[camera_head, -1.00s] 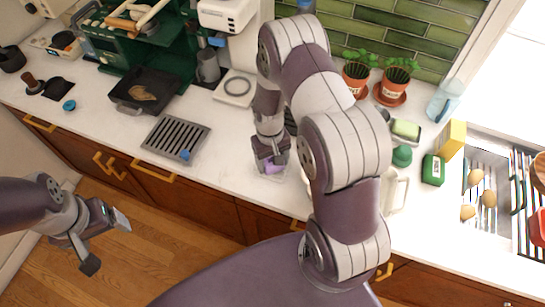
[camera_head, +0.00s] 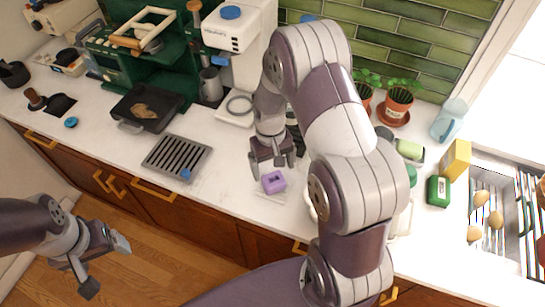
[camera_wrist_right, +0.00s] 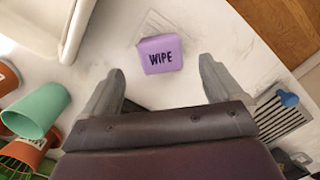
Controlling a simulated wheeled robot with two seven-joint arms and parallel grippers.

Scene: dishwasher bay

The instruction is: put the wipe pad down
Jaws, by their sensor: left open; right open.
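The purple wipe pad (camera_head: 274,182) lies on the white counter near its front edge. In the right wrist view the pad (camera_wrist_right: 161,54) shows the word WIPE and sits just beyond the fingertips, apart from both. My right gripper (camera_head: 273,162) is open and empty just behind the pad; its two fingers also show in the right wrist view (camera_wrist_right: 160,76). A faint square outline (camera_head: 270,194) shows on the counter by the pad. My left gripper (camera_head: 106,266) is open and empty over the floor in front of the cabinets.
A drip grate (camera_head: 176,158) with a blue knob lies left of the pad. Potted plants (camera_head: 396,105) stand at the back right. A green box (camera_head: 438,191) and a sink with several eggs are on the right. My right arm hides part of the counter.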

